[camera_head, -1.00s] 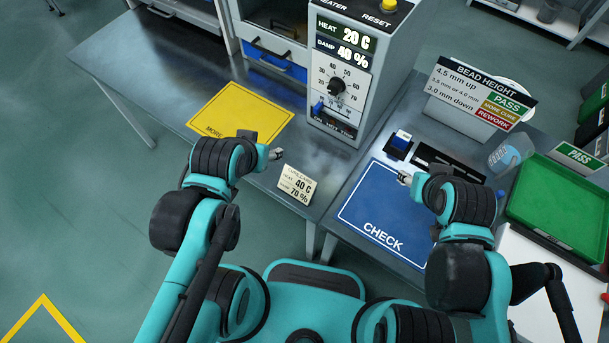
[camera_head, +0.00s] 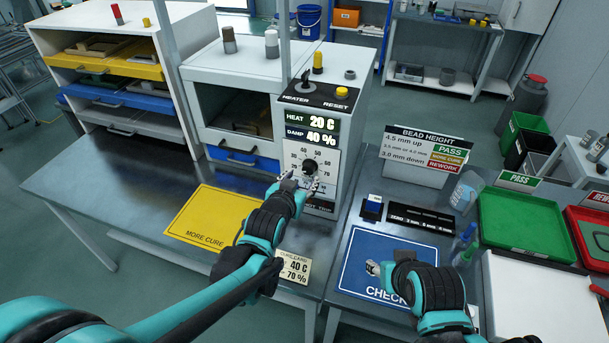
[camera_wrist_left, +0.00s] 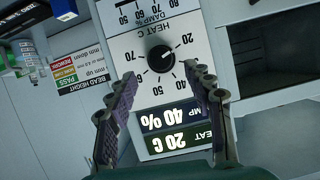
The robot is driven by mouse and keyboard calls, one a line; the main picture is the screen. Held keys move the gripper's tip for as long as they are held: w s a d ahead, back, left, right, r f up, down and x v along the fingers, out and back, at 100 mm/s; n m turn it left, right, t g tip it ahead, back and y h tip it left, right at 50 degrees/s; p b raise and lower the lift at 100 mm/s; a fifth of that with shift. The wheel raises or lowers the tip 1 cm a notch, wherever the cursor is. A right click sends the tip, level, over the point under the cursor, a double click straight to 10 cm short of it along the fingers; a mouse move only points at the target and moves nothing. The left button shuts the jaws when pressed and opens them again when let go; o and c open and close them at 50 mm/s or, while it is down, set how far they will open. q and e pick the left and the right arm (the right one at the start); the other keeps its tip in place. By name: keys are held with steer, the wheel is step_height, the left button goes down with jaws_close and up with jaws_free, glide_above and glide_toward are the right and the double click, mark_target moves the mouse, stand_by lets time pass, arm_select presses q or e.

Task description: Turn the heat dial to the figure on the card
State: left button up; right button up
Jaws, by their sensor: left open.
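The heat dial is a black knob (camera_head: 310,166) on the white scale of the grey heater panel (camera_head: 344,135). In the left wrist view the dial (camera_wrist_left: 161,60) has its white mark towards 20. The display (camera_head: 311,128) reads HEAT 20 C and DAMP 40 %. The card (camera_head: 296,268) reads 40 C and 70 %, partly covered by my left arm. My left gripper (camera_head: 299,183) is open in front of the panel. In the left wrist view its fingers (camera_wrist_left: 160,86) are spread either side of the dial's near edge, apart from it. My right gripper (camera_head: 373,268) is over the blue CHECK mat (camera_head: 362,242).
A yellow MORE CURE mat (camera_head: 205,213) lies left of the panel. A bead height sign (camera_head: 425,150), a small blue-topped block (camera_head: 372,207) and a green tray (camera_head: 525,218) stand to the right. A control with a black handle (camera_head: 304,82) is on the heater's top.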

mark_target(307, 170)
arm_select(q)
steer(key=b+x, duration=0.1)
steer(key=x, duration=0.5)
steer(key=shift+w+f+b, duration=0.15)
steer(key=shift+w+b, duration=0.05)
steer(key=shift+b, duration=0.1)
steer(key=c, duration=1.1)
